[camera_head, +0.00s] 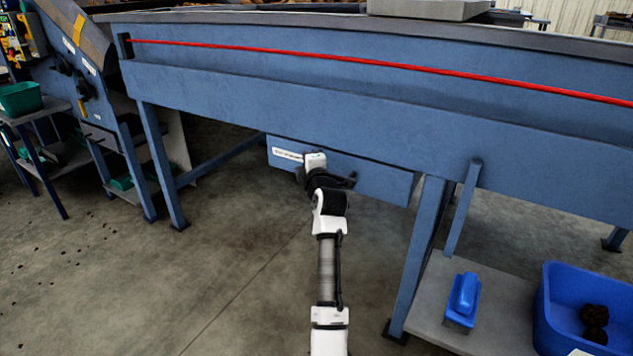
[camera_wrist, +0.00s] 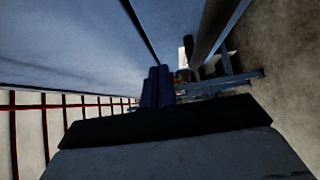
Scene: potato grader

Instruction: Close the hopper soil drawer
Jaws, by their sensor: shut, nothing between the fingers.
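The soil drawer (camera_head: 372,182) is a blue box front with a white label (camera_head: 287,155) at its left, hanging below the long blue machine frame. How far it stands out is hard to tell. My white and black arm reaches up to the drawer front and covers part of it. My gripper's fingers are hidden behind my wrist in the head view. In the wrist view my gripper (camera_wrist: 157,72) has its dark fingers together and empty, close to a large blue surface (camera_wrist: 70,45). Whether they touch it cannot be told.
A blue machine leg (camera_head: 420,255) stands right of the drawer, beside a grey shelf (camera_head: 425,310) with a blue-handled tool (camera_head: 464,300) and a blue bin (camera_head: 545,310) holding dark lumps. Another leg (camera_head: 160,165) stands left. The concrete floor (camera_head: 210,260) around my arm is clear.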

